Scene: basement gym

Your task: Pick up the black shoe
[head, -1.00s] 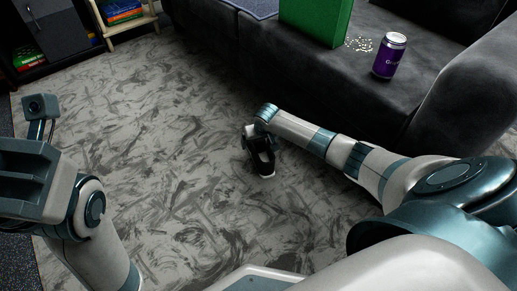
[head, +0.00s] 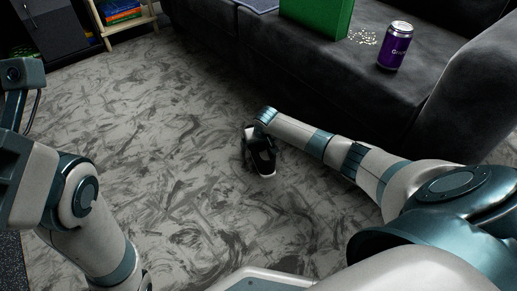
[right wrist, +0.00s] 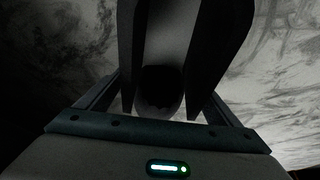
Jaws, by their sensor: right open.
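The black shoe (head: 264,163) is on the grey patterned carpet in the middle of the head view. A pale sole edge shows at its near end. My right gripper (head: 258,150) reaches down to the shoe from its far right side and partly hides it. In the right wrist view, the two dark fingers are apart, with the shoe (right wrist: 166,55) between them. That view is dark, and I cannot tell whether the fingers touch it. My left arm is at the left of the head view. Its hand is cut off by the frame edge, and its fingers do not show.
A dark sofa (head: 250,52) runs along the back right, with a green box (head: 318,14) and a purple can (head: 395,46) on it. A wooden shelf (head: 112,30) stands at the back left. The carpet left of the shoe is clear.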

